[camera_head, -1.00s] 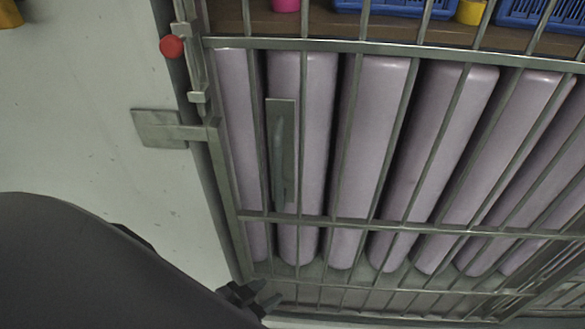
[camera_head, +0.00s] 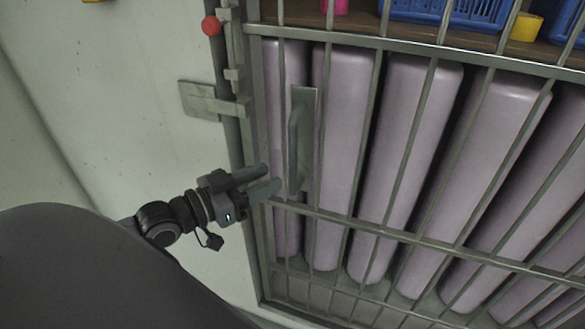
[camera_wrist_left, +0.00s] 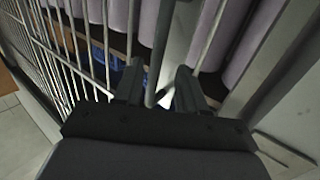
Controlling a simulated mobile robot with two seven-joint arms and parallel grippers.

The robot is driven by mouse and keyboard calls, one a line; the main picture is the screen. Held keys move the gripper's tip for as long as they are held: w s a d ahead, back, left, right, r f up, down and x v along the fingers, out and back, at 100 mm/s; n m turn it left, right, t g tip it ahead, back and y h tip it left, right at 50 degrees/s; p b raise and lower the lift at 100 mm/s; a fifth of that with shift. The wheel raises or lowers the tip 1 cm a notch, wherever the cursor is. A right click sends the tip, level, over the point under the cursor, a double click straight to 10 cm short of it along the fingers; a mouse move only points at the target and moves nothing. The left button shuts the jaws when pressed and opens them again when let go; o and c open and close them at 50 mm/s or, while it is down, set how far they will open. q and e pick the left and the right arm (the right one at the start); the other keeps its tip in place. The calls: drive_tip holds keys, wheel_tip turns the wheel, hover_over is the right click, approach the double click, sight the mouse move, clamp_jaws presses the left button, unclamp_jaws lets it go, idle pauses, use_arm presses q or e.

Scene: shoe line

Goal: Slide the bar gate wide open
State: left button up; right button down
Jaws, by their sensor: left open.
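The bar gate (camera_head: 335,218) is a grey metal frame with upright bars, its left edge close against the post at the wall. Its handle (camera_head: 294,148) is an upright grey grip on a flat plate near that left edge. My left gripper (camera_head: 270,179) is open, its fingertips just left of the handle's lower part. In the left wrist view an upright grey bar, likely the handle, shows between the open fingers (camera_wrist_left: 158,82); I cannot tell whether they touch it. A latch with a red knob (camera_head: 211,26) sits at the gate's upper left. My right gripper is out of view.
Several pale purple padded columns (camera_head: 405,130) stand behind the bars. A brown shelf (camera_head: 362,30) above holds blue crates (camera_head: 470,12) and a yellow item (camera_head: 526,27). A metal bracket (camera_head: 198,99) joins the wall and post. The pale wall on the left is bare.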

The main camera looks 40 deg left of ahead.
use_arm(q)
drive_tip(key=r, duration=0.2)
hover_over(293, 188)
drive_tip(key=shift+w+a+f, duration=0.3)
drive_tip(key=shift+w, duration=0.05)
idle(0.4)
clamp_jaws()
